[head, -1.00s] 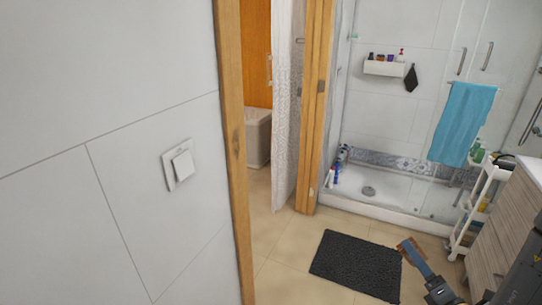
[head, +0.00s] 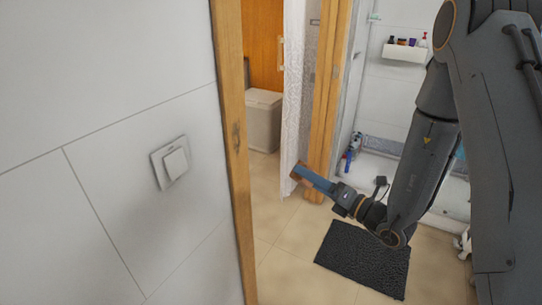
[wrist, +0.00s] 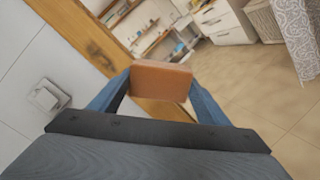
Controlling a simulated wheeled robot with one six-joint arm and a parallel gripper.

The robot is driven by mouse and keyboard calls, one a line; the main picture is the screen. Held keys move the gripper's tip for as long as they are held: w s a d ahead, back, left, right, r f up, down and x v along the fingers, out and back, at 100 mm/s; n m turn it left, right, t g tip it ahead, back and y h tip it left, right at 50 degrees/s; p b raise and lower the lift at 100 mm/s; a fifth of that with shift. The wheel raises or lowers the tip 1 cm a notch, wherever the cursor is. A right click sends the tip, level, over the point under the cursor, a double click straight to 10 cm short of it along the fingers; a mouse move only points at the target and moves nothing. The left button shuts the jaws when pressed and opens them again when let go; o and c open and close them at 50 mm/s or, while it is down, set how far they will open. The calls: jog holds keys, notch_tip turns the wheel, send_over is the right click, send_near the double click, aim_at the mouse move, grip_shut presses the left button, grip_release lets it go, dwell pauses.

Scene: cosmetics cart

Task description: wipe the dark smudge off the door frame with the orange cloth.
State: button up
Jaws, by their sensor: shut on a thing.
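The orange cloth (wrist: 160,80) is a folded brownish-orange block between the two blue fingers of my gripper (wrist: 161,88). My gripper (head: 304,177) is shut on the cloth, which also shows in the head view (head: 297,170). The wooden door frame (head: 231,90) stands upright left of centre. The dark smudge (head: 236,137) is on its face, a little above the light switch's height. The cloth is right of the frame and lower than the smudge in the head view, apart from it. The door frame also runs diagonally at upper left in the wrist view (wrist: 75,25).
A white light switch (head: 170,163) is on the tiled wall left of the frame. A patterned curtain (head: 295,100) and second wooden frame (head: 327,90) stand beyond the opening. A dark mat (head: 365,260) lies on the floor. The floor just right of the near frame is clear.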

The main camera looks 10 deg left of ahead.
jog(key=s+a+r+n+g+y, duration=0.1)
jog(key=a+r, duration=0.3)
jog(key=a, duration=0.4)
jog(key=s+a+r+n+g+y, duration=0.1)
jog(key=a+r+n+g, duration=0.1)
jog(key=a+r, duration=0.3)
jog(key=shift+s+a+g, duration=0.4)
jog(key=shift+a+g, duration=0.2)
jog(key=shift+a, duration=0.85)
jog(key=shift+x, duration=1.05)
jog(key=shift+w+d, duration=0.1)
jog(key=shift+w, duration=0.05)
jog(key=shift+w+d, duration=0.4)
jog(key=shift+w, duration=0.35)
jog(key=shift+w+d+b, duration=0.25)
jog(key=shift+w+b, duration=0.1)
jog(key=shift+w, duration=0.65)
jog(key=shift+r+p, duration=0.3)
jog(key=shift+r, duration=0.15)
jog(key=shift+r+p, duration=0.4)
jog(key=shift+r, duration=0.2)
jog(key=shift+s, duration=0.1)
